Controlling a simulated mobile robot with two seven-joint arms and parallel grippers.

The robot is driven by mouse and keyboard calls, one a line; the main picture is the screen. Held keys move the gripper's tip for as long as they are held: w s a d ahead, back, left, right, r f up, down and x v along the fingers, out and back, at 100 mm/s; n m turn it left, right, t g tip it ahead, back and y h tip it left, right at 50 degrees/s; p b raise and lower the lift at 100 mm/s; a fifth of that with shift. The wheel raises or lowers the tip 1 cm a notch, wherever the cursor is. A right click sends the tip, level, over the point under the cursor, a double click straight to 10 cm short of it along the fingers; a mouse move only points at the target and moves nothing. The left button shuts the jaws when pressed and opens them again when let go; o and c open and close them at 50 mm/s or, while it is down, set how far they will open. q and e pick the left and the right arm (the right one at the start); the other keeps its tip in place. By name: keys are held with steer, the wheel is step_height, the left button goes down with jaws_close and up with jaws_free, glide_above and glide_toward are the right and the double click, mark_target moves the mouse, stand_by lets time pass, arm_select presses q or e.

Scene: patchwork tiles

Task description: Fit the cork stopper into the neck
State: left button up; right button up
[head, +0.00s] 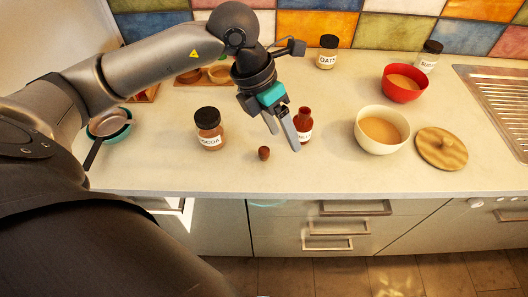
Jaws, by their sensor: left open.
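The cork stopper (264,153) is a small brown piece on the counter near its front edge. A reddish-brown bottle (305,118) with an open neck and a white label stands upright to the right of it, partly hidden by a finger of my left gripper. My left gripper (283,138) points down, open and empty, above and between the stopper and the bottle. I cannot tell whether the finger touches the bottle. My right gripper is not in view.
A cocoa jar (209,128) stands left of the stopper. A cream bowl (377,142), a wooden lid (441,149) and a red bowl (401,89) are to the right. An oats jar (327,54) stands at the back. The counter's front edge (300,191) lies just below the stopper.

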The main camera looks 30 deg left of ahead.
arm_select(q)
steer(key=a+y, duration=0.3)
steer(key=a, duration=0.4)
glide_above(264, 150)
steer(key=s, duration=0.2)
steer(key=shift+n, duration=0.4)
steer(key=f, duration=0.8)
steer(key=shift+w+a+f, duration=0.15)
steer(key=shift+a+f, duration=0.1)
steer(key=shift+w+d+f, duration=0.1)
steer(key=shift+w+f, duration=0.2)
steer(key=shift+f, duration=0.7)
steer(key=shift+w+d+f, duration=0.1)
steer(key=shift+w+f, duration=0.2)
steer(key=shift+f, duration=0.65)
steer(key=shift+w+d+f, duration=0.1)
steer(key=shift+w+f, duration=0.2)
steer(key=shift+f, duration=0.7)
jaws_close()
